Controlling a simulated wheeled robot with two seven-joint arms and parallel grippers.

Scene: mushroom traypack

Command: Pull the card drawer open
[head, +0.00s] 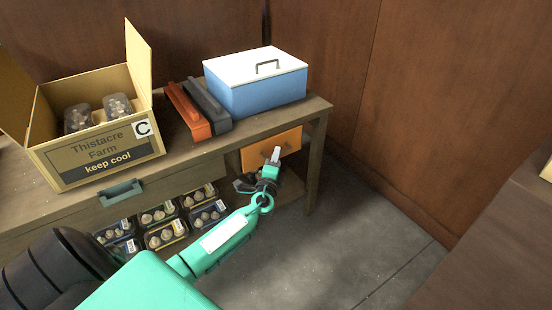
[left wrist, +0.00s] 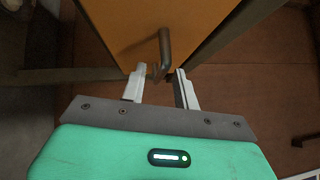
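The orange drawer (head: 285,141) sits under the right end of the table, and its front looks flush with its surround. In the left wrist view its orange front (left wrist: 130,25) fills the top, with a dark bar handle (left wrist: 165,48) standing out from it. My left gripper (head: 274,158) is in front of the drawer and partly covers it in the head view. In the left wrist view its two pale fingers (left wrist: 160,85) are apart with nothing between them. The handle lies just beyond the fingertips, roughly in line with the gap; contact cannot be made out. My right gripper is not in view.
On the wooden table (head: 190,152) stand a blue box with a white lid (head: 260,92), red and dark binder-like cases (head: 188,110), and an open carton (head: 95,155). The floor (head: 350,235) to the right is clear.

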